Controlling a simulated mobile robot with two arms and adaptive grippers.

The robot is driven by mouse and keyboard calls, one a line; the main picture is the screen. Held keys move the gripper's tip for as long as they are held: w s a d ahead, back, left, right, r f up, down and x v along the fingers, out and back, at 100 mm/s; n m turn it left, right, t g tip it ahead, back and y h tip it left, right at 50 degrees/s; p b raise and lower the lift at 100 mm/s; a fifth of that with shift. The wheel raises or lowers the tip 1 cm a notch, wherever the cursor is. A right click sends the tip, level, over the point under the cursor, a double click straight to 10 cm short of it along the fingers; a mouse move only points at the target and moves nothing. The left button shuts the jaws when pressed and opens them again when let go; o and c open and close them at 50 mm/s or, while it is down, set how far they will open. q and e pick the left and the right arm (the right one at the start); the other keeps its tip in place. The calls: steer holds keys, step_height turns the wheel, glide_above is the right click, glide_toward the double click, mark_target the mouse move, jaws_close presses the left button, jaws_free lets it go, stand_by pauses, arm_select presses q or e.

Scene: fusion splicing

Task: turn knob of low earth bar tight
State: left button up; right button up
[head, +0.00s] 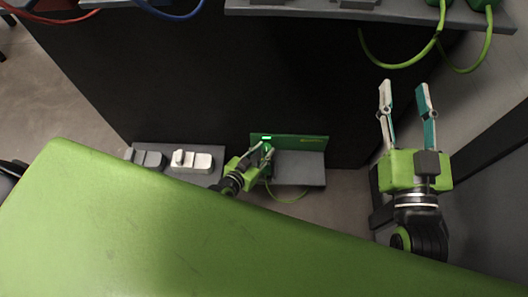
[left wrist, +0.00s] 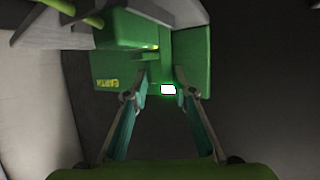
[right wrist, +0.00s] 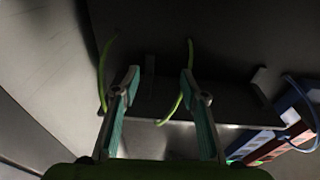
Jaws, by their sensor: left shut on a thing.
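The low earth bar is a green panel (head: 305,142) with a lit green-white lamp, above a grey ledge (head: 305,168) low on the black cabinet. My left gripper (head: 267,151) is at the panel's left part. In the left wrist view, the panel (left wrist: 110,68) reads "EARTH" and its lamp (left wrist: 168,89) glows between the fingers. The left gripper (left wrist: 161,75) is shut on a green knob (left wrist: 160,62), with a fingertip on either side; its far part blends into the panel. My right gripper (head: 405,90) is open and empty, raised at the right; it also shows in the right wrist view (right wrist: 160,75).
A grey ledge with white and grey blocks (head: 192,161) is left of the earth bar. An upper shelf (head: 300,8) carries green cables (head: 405,65). A green cable (head: 290,198) loops below the earth bar. My green body covers the lower left.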

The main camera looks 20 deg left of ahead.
arm_select(q)
steer(key=shift+m+h+b, duration=0.35)
steer(key=shift+m+h, duration=0.15)
steer(key=shift+h, duration=0.1)
arm_select(e)
steer(key=shift+s+a+r+t+y, duration=0.1)
steer(key=shift+s+r+t+y, duration=0.1)
steer(key=shift+r+t, duration=0.45)
steer(key=shift+s+r+t+y, duration=0.2)
steer(key=shift+s+r, duration=0.05)
steer(key=shift+r, duration=0.75)
steer(key=shift+s+a+r+t+y, duration=0.1)
steer(key=shift+s+r+t+y, duration=0.1)
steer(key=shift+r+t, duration=0.45)
steer(key=shift+r, duration=0.15)
arm_select(q)
steer(key=o, duration=1.1)
arm_select(e)
steer(key=shift+r, duration=0.1)
